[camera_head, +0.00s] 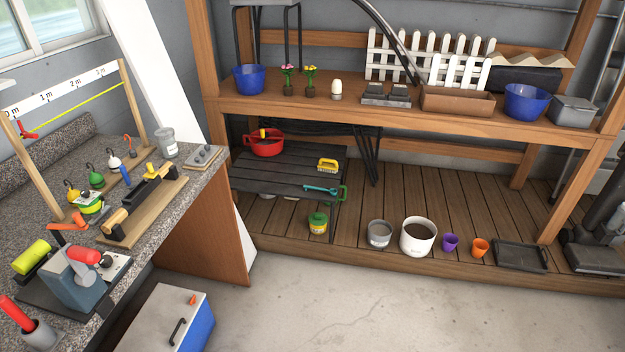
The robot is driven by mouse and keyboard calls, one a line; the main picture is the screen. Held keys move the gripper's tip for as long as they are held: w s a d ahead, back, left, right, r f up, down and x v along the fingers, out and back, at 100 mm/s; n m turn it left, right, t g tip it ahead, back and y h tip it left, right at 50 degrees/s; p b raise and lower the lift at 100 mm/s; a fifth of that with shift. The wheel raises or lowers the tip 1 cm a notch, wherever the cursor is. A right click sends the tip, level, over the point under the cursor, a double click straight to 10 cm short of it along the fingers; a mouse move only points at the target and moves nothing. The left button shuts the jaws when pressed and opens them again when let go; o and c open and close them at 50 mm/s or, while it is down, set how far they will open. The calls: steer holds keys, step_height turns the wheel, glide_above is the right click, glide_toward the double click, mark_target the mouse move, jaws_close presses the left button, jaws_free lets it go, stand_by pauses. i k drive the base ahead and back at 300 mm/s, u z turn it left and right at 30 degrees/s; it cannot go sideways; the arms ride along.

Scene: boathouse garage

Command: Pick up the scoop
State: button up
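A small teal tool (322,189) lies near the front right edge of a low dark slatted table (268,179), under the wooden shelf. It looks like the scoop, but it is too small to be sure. A green handle-like piece (343,192) is at its right end; I cannot tell whether they are joined. A red bowl (267,146) with a yellow-handled item in it stands farther back on the same table. A yellow brush (327,165) lies behind the teal tool. My gripper is not in view.
A granite counter (128,230) crowded with tools stands at left. A blue-sided cooler (196,329) is on the floor below it. Several pots, including a white bucket (418,236), line the low wooden deck. The concrete floor (350,310) in front is clear.

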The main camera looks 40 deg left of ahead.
mark_target(333, 191)
steer(key=u, duration=0.45)
steer(key=i, duration=1.85)
steer(key=u, duration=1.55)
steer(key=i, duration=1)
steer(key=u, duration=1.35)
steer(key=i, duration=0.25)
steer(key=u, duration=0.2)
